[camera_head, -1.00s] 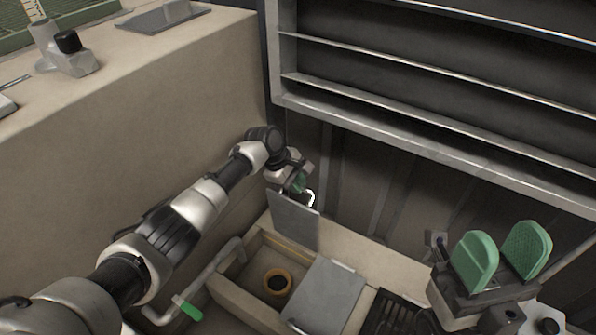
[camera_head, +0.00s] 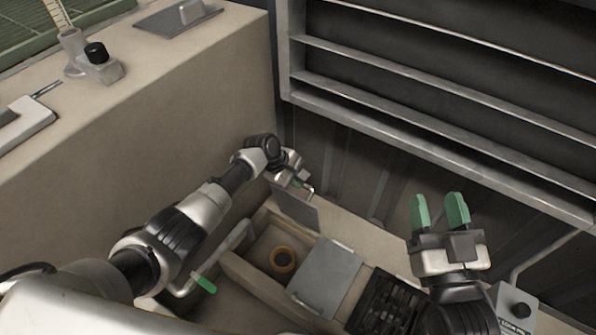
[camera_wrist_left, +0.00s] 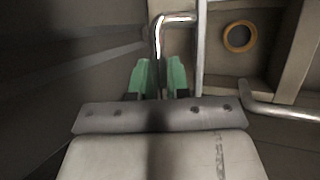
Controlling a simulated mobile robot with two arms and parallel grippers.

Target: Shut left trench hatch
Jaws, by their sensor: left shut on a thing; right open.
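The left trench hatch (camera_head: 297,208) is a grey panel standing raised and tilted at the far end of the trench's left opening (camera_head: 262,236). My left gripper (camera_head: 301,184) is at the hatch's upper edge, on its far side. In the left wrist view, the green fingertips (camera_wrist_left: 158,80) are shut on the bent metal handle (camera_wrist_left: 160,35); the hatch shows only as a thin edge (camera_wrist_left: 200,50) beside them. The contact itself is partly hidden. My right gripper (camera_head: 439,210) is open and empty at the right, its green fingers apart.
An orange ring (camera_head: 283,260) lies inside the opening. A flat grey cover (camera_head: 325,277) and a dark grate (camera_head: 383,302) are to its right. A pipe with a green handle (camera_head: 203,283) runs along the left. Empty shelves (camera_head: 440,100) stand behind; a concrete block (camera_head: 150,130) is at left.

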